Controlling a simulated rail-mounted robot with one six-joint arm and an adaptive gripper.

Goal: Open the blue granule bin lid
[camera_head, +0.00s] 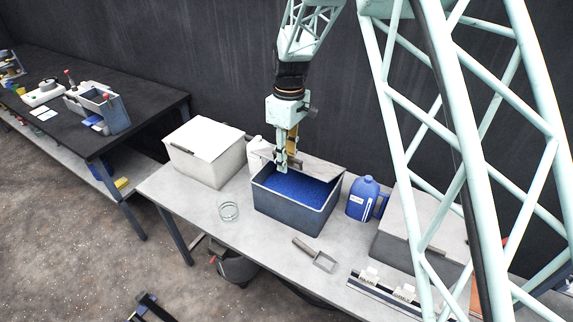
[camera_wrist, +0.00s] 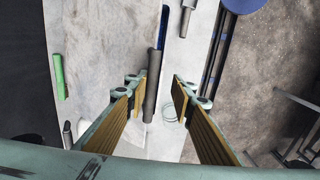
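The bin (camera_head: 290,213) is dark grey and stands on the light table, with blue granules (camera_head: 297,187) showing inside. Its grey-brown lid (camera_head: 318,169) is raised at the back of the bin, leaving the front of the opening uncovered. My gripper (camera_head: 287,167) points down at the left part of the lid. In the wrist view, my gripper (camera_wrist: 160,88) has its two fingers apart, and the dark, narrow lid edge (camera_wrist: 151,90) runs between them, nearer the left finger. A gap shows on the right side. A strip of blue shows beside the edge.
A white-lidded box (camera_head: 205,155) stands left of the bin, with a white bottle (camera_head: 256,148) between. A blue jug (camera_head: 363,198) is close on the right. A glass dish (camera_head: 229,211) and a scoop (camera_head: 315,254) lie in front. A dark wall (camera_head: 180,70) is behind.

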